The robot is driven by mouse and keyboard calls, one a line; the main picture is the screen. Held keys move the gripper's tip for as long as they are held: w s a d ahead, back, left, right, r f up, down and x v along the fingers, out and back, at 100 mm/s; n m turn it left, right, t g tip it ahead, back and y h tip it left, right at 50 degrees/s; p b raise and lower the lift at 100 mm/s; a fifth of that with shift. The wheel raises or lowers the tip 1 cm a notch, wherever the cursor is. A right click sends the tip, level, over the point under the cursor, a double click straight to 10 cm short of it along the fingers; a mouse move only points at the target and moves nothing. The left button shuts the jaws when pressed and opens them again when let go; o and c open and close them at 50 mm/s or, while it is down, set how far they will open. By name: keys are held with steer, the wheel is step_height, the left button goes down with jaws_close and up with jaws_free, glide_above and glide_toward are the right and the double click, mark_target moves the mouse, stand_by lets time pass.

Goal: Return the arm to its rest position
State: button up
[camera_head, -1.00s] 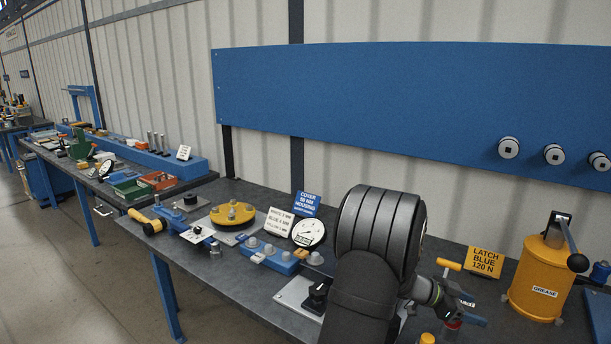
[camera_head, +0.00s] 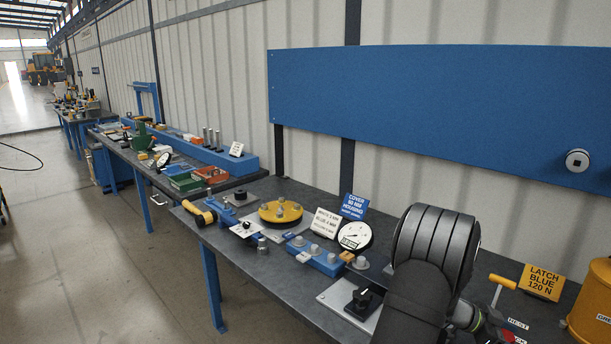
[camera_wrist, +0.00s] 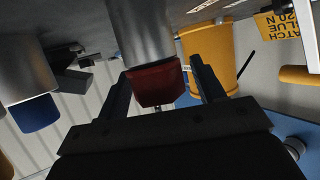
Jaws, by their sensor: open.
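My gripper's two dark fingers show in the wrist view (camera_wrist: 163,90), spread apart. A red-ended coupler (camera_wrist: 155,87) with a silver cylindrical body (camera_wrist: 140,35) appears between them; I cannot tell whether either finger touches it. A blue-ended coupler (camera_wrist: 38,114) on a silver body is at the left of that view. In the head view, my dark arm covers the bench's right front, and the gripper's fingers are hidden or cut off at the bottom edge.
A yellow "LATCH BLUE 120 N" sign (camera_head: 542,282) and yellow grease canister (camera_head: 592,305) stand right of my arm. Left of it are a blue block with grey knobs (camera_head: 318,258), a dial gauge (camera_head: 355,236) and a yellow round flange (camera_head: 280,211). The floor at left is open.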

steer(key=r, duration=0.3)
steer(key=shift+s+r, duration=0.3)
steer(key=shift+r, duration=0.05)
steer(key=s+d+r, duration=0.2)
steer(key=s+r, duration=0.5)
steer(key=s, duration=0.4)
steer(key=w+f, duration=0.3)
steer(key=w, duration=0.1)
steer(key=w+a+f, duration=0.1)
steer(key=w+f, duration=0.2)
steer(key=f, duration=0.1)
steer(key=w+a+f, duration=0.1)
steer(key=w+f, duration=0.2)
steer(key=w, duration=0.1)
steer(key=shift+w+f, duration=0.3)
steer(key=shift+f, duration=0.05)
steer(key=shift+r, duration=1.25)
